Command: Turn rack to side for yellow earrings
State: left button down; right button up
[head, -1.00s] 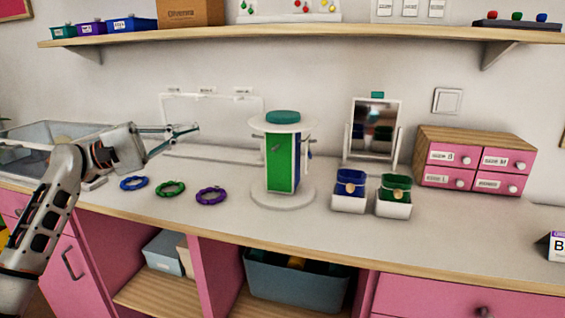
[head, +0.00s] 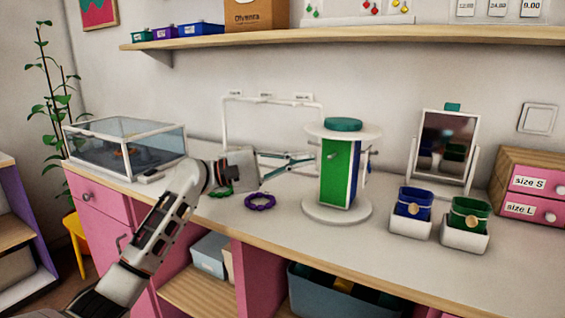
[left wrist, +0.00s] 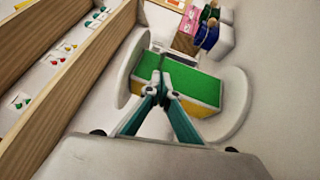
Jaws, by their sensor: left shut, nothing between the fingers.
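The rotating rack (head: 337,172) stands on the counter, with a round white base, a white top disc and a teal knob (head: 343,124). In the head view its green side faces me and a narrow blue side shows at right. The left wrist view shows its green side (left wrist: 201,82) and a yellow side (left wrist: 198,108). My left gripper (head: 311,160) is shut and empty, its tips close to the rack's left edge; I cannot tell whether they touch. Yellow earrings (head: 400,6) hang on a card stand on the shelf. My right gripper is out of view.
A purple bracelet (head: 260,202) lies left of the rack. White boxes with a blue pouch (head: 416,204) and a green pouch (head: 469,214) stand to its right, before a mirror (head: 447,142). A glass case (head: 125,147) stands at left. The shelf (head: 350,37) runs above.

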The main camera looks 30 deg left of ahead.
pick_arm(q)
jog(key=d, duration=0.2)
jog(key=shift+s+d+r, duration=0.3)
jog(key=shift+s, duration=0.05)
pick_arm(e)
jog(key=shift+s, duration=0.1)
